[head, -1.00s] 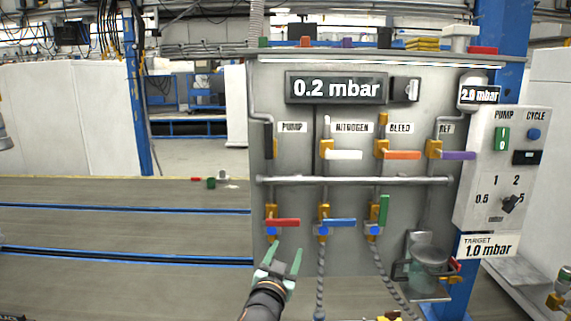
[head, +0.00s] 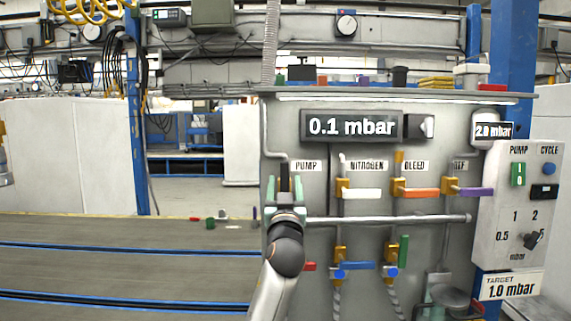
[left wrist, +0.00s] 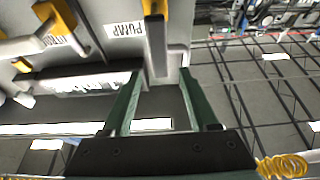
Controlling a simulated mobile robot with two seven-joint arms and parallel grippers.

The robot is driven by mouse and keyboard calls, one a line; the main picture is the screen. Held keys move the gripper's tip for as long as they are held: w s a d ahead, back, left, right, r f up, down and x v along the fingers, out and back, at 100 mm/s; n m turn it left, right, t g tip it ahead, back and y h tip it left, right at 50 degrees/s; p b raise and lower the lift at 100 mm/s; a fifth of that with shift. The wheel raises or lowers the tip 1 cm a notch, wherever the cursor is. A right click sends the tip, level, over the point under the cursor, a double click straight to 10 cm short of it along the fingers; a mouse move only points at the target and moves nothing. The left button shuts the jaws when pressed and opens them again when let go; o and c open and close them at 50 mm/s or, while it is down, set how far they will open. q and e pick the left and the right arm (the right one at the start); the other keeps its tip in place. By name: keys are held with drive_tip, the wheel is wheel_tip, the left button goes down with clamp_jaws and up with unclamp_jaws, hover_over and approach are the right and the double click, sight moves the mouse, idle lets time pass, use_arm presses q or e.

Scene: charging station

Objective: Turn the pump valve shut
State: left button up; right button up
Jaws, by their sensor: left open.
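The pump valve is on the grey panel under the PUMP label, at the panel's left side. Its dark upright handle (head: 284,174) shows just above my left gripper (head: 285,186) in the head view; the gripper hides the rest of the valve. In the left wrist view the valve's yellow body (left wrist: 154,7) and its handle (left wrist: 157,46) show at the top centre. The handle lies between the two green fingers of my left gripper (left wrist: 165,88), which are open. I cannot tell whether they touch it. My right gripper is not in view.
Nitrogen (head: 361,193) and bleed (head: 420,192) handles sit right of the pump valve, with a purple one (head: 476,191) beyond. A horizontal pipe (head: 390,219) runs below them. The display (head: 351,126) reads 0.1 mbar; the target sign (head: 510,286) reads 1.0 mbar.

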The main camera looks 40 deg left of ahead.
sight(285, 170)
use_arm(q)
drive_tip(key=p+x, duration=0.1)
drive_tip(key=x, duration=0.7)
drive_tip(key=shift+w+a+r, duration=0.2)
drive_tip(key=shift+w, duration=0.05)
drive_tip(key=shift+c, duration=0.3)
clamp_jaws()
drive_tip(key=shift+f, duration=0.1)
idle(0.8)
